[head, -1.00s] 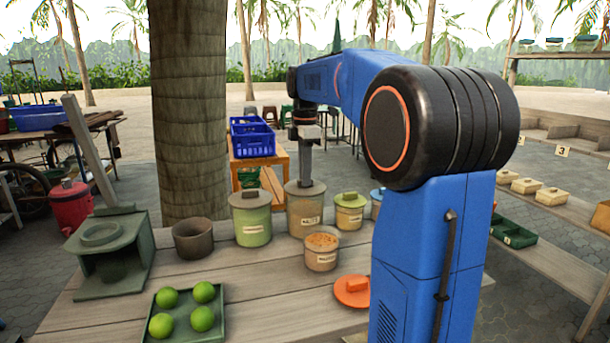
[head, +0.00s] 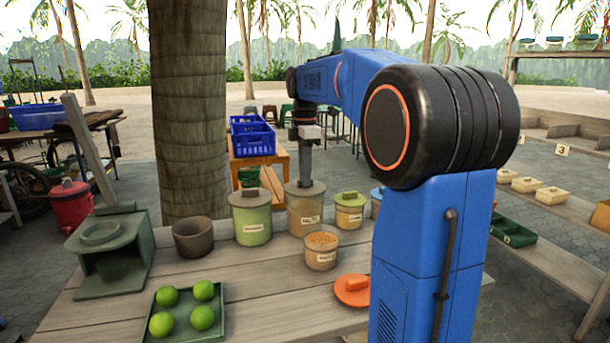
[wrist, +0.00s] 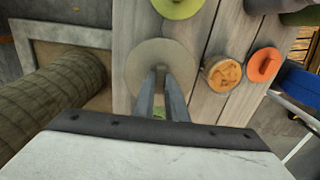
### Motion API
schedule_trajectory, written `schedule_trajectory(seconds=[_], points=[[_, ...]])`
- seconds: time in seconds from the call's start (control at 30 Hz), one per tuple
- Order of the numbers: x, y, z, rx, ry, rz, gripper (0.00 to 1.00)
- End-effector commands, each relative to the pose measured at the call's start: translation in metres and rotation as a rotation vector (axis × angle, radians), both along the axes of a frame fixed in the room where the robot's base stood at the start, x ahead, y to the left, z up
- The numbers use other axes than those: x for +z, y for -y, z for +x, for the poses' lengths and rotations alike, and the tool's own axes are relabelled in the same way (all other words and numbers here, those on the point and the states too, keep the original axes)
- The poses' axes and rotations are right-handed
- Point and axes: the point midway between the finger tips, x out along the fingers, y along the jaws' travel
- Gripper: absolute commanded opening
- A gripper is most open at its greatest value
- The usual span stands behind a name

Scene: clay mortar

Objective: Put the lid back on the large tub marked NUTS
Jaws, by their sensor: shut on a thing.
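The large tub marked NUTS (head: 305,214) is brownish and stands on the plank table behind the small open tub. Its round beige-grey lid (head: 316,189) lies level at the tub's mouth. I cannot tell whether it is fully seated on the rim. My gripper (head: 305,181) points straight down from above and is shut on the middle of the lid. In the wrist view, the lid (wrist: 142,60) is a round disc under my gripper (wrist: 161,72), whose fingers meet at its centre. The grip on the lid is partly hidden by the fingers.
A green lidded tub (head: 252,222) stands left of the large tub, a smaller tub with a yellow-green lid (head: 350,199) right. In front are an open tub with orange-brown contents (head: 321,252) and an orange lid (head: 347,292). A tree trunk (head: 190,120) rises behind.

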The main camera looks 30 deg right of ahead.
Motion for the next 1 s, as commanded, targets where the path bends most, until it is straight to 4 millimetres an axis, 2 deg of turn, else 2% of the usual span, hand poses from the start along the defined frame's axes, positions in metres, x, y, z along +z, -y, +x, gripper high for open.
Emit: schedule_trajectory(seconds=[0.17, 0.2, 0.3, 0.5, 0.6, 1.0], points=[[0.0, 0.0, 0.0, 0.0, 0.0, 0.0, 0.0], [0.0, 0.0, 0.0, 0.0, 0.0, 0.0, 0.14], [0.0, 0.0, 0.0001, 0.0, 0.0, 0.0, 0.34], [0.0, 0.0, 0.0, 0.0, 0.0, 0.0, 0.34], [0.0, 0.0, 0.0001, 0.0, 0.0, 0.0, 0.52], [0.0042, 0.0001, 0.0004, 0.0, 0.001, 0.0, 0.52]])
